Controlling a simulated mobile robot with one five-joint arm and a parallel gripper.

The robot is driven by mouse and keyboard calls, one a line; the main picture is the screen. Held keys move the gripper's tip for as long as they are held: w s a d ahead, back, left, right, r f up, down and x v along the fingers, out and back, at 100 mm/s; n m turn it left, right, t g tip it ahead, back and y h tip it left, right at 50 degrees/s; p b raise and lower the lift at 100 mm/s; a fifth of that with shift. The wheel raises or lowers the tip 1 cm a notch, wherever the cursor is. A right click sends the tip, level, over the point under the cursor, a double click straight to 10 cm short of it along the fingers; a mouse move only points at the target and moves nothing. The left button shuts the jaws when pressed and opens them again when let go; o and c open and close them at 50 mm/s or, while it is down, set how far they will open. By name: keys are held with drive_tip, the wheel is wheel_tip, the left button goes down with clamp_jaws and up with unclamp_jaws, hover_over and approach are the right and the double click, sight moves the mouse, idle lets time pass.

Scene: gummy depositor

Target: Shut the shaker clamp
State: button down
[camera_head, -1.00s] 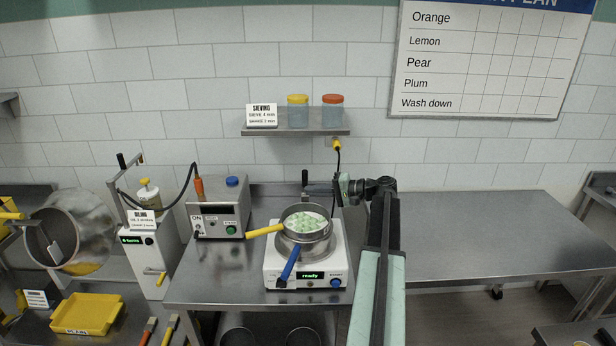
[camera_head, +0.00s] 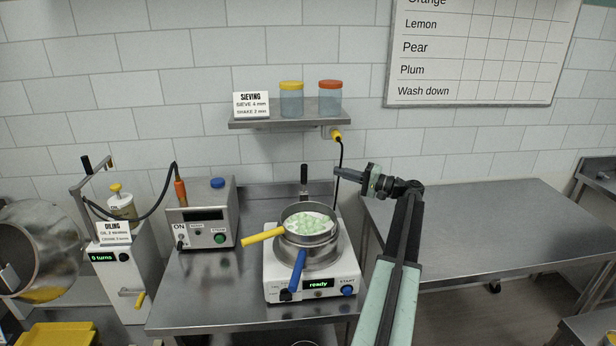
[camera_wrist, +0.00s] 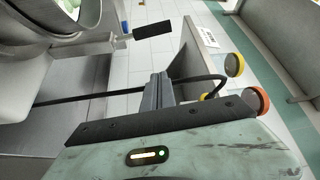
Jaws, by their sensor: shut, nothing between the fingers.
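The white shaker (camera_head: 285,285) stands on the steel bench, its display reading "ready". A round steel sieve (camera_head: 309,236) with green gummies sits on it; a yellow handle (camera_head: 263,236) and a blue handle (camera_head: 297,270) stick out. The clamp's black handle (camera_head: 304,173) stands upright behind the sieve. In the wrist view the clamp's black grip (camera_wrist: 153,31) shows at the end of its metal lever, beyond my fingers. My gripper (camera_head: 339,171) is shut and empty, to the right of the clamp handle and apart from it. Its fingers also show in the wrist view (camera_wrist: 157,84).
A shelf (camera_head: 250,123) with two jars, yellow-lidded (camera_head: 291,99) and red-lidded (camera_head: 330,98), hangs above. A black cable (camera_head: 339,165) hangs behind my gripper. A control box (camera_head: 207,215) stands left of the shaker. The table (camera_head: 480,230) at right is bare.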

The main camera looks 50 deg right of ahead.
sight(304, 180)
drive_tip(key=w+a, duration=0.6)
drive_tip(key=w, duration=0.1)
drive_tip(key=shift+w+a+r, duration=0.15)
drive_tip(key=shift+w+a, duration=0.2)
drive_tip(key=shift+a, duration=0.05)
drive_tip(key=shift+a, duration=0.1)
